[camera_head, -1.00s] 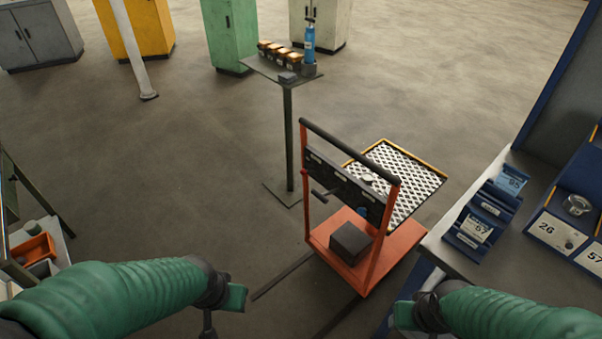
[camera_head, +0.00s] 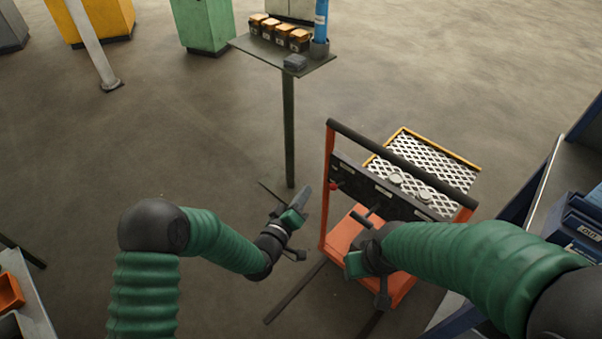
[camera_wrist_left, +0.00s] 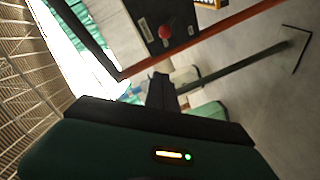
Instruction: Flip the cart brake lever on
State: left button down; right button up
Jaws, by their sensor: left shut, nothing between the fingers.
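The cart (camera_head: 326,190) has an orange frame, a dark top handle and a black panel (camera_head: 350,178) across it. A small red knob (camera_head: 336,186) sits at the panel's left end; it also shows on the panel in the left wrist view (camera_wrist_left: 165,32). A dark lever (camera_head: 362,219) sticks out of the panel lower down. I cannot tell which is the brake lever. My left gripper (camera_head: 304,196) is shut and empty, left of the cart's left post and apart from the knob. My right gripper (camera_head: 356,262) is in front of the cart; its fingers are not clear.
A post table (camera_head: 322,68) with orange-topped boxes and a blue bottle stands behind the cart. The cart carries a mesh-topped platform (camera_head: 425,160). A blue-edged bench (camera_head: 540,210) is at the right.

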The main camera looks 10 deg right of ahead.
aim_at(338, 185)
pick_arm(q)
jog(key=w+d+f, duration=0.2)
jog(key=w+d, duration=0.2)
jog(key=d, duration=0.3)
jog(key=shift+w+f, duration=0.4)
pick_arm(e)
jog(key=shift+s+d+f, duration=0.2)
jog(key=shift+s, duration=0.15)
pick_arm(q)
jog(key=shift+d, duration=0.15)
pick_arm(e)
jog(key=shift+d, duration=0.1)
